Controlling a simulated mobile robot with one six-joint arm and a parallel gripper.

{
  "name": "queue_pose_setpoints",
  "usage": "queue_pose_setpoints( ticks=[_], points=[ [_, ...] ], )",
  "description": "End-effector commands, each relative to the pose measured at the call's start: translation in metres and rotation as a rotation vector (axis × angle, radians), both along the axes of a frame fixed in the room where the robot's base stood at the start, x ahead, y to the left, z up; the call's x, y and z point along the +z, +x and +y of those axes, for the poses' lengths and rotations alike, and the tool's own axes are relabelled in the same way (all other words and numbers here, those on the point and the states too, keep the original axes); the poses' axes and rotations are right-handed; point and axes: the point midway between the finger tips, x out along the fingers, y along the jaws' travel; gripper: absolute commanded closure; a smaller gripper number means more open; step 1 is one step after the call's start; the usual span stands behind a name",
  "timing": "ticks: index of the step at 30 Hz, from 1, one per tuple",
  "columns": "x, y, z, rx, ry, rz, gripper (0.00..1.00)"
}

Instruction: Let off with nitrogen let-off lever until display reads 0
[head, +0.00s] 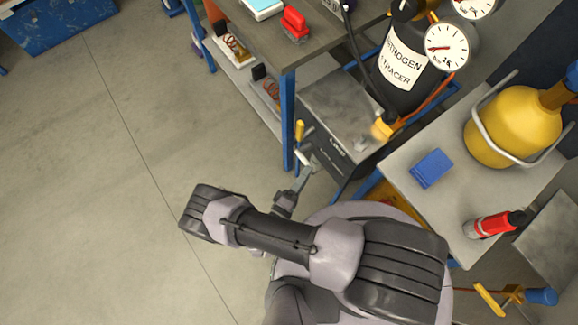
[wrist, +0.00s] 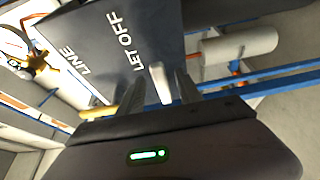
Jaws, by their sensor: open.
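The light-coloured let-off lever (wrist: 160,82) sticks out of a dark panel (wrist: 120,40) beside the words LET OFF in the wrist view. My gripper (wrist: 163,90) is open, with one finger on each side of this lever; I cannot tell whether either finger touches it. A yellow lever (wrist: 101,108) sits to the left, by the word LINE. In the head view, my gripper (head: 306,172) is at the side of the dark box, close to the pale lever (head: 303,157), below the yellow lever (head: 299,130). I cannot make out a numeric pressure display in either view.
A black nitrogen tracer cylinder (head: 410,75) with a round gauge (head: 446,46) stands behind the box. A workbench (head: 330,20) with a blue leg (head: 288,120) is close to my arm. A grey table (head: 400,170) holds a yellow cylinder (head: 512,125). Open floor (head: 90,170) lies left.

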Motion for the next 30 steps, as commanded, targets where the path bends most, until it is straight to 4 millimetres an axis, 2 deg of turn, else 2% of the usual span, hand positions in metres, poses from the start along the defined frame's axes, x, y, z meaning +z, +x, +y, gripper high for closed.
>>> queue_pose_setpoints(
  ticks=[1,9,13,18,30],
  points=[
    [0.003,-0.012,0.01,0.01,0.002,-0.002,0.58],
    [0.001,-0.081,0.052,0.007,0.004,0.0,0.58],
    [0.0,-0.104,0.065,0.004,0.004,-0.001,0.58],
    [-0.001,-0.117,0.071,0.0,0.002,0.001,0.58],
    [-0.001,-0.117,0.072,-0.001,0.001,0.0,0.58]
  ],
)
